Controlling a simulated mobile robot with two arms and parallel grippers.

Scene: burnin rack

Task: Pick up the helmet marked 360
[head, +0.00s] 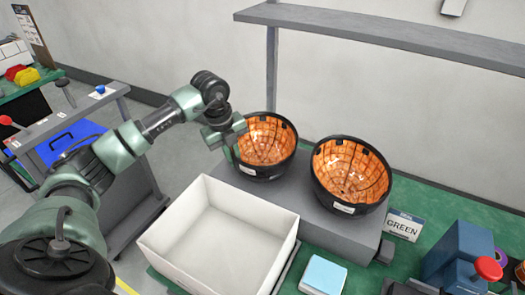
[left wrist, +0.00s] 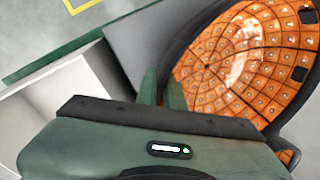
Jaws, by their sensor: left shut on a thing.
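Two bowl-shaped helmets with black rims and orange, grid-lined insides sit open side up on a grey block. My left gripper (head: 233,150) is shut on the left rim of the left helmet (head: 266,142). In the left wrist view, the fingers (left wrist: 163,92) are at the rim of this helmet (left wrist: 235,62), whose orange inside fills the upper right. The right helmet (head: 350,173) stands apart from the gripper. Each helmet has a small white tag on its front, too small to read, so I cannot tell which is marked 360. My right gripper is out of view.
An empty white open box (head: 170,245) stands in front of the grey block (head: 325,222). A GREEN sign (head: 403,225), a light-blue pad (head: 324,274) and a blue device with a red knob (head: 460,255) are at the right. A grey shelf (head: 390,35) hangs above.

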